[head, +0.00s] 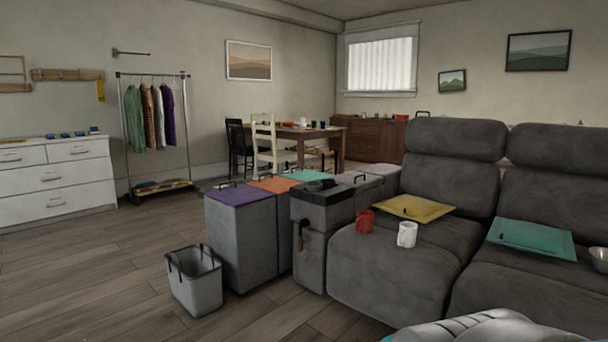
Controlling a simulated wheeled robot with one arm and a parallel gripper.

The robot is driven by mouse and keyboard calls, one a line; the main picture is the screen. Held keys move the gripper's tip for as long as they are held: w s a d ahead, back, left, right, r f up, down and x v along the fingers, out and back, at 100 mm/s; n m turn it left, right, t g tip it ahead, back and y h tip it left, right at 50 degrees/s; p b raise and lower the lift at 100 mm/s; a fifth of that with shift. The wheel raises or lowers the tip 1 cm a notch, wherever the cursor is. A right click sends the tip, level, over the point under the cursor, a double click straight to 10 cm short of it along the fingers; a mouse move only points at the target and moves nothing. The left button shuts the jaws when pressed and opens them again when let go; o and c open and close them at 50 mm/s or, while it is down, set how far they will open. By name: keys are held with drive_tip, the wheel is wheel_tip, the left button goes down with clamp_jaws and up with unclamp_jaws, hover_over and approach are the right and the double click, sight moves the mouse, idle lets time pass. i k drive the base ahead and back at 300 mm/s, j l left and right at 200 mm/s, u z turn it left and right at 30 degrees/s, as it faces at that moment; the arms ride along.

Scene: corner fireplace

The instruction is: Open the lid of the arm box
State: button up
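The arm box (311,254) is the dark grey upholstered armrest at the left end of the sofa. A black panel (325,193) lies on the front part of its top. Behind that, a lighter grey flat top section (362,179) with a dark handle lies level and looks closed. I cannot tell for certain which of these is the lid. A pale, rounded part of my own body shows at the bottom right, but no gripper fingers are visible.
Bins with coloured lids (239,195) stand left of the arm box, behind a grey basket (194,284). Open wooden floor (90,275) lies left.

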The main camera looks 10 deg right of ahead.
sight(360, 181)
drive_tip(key=i+j, duration=0.35)
drive_tip(key=i, duration=0.2)
drive_tip(key=i+j+z, duration=0.1)
drive_tip(key=i+j, duration=0.2)
drive_tip(key=i, duration=0.2)
drive_tip(key=i+j, duration=0.35)
drive_tip(key=i, duration=0.2)
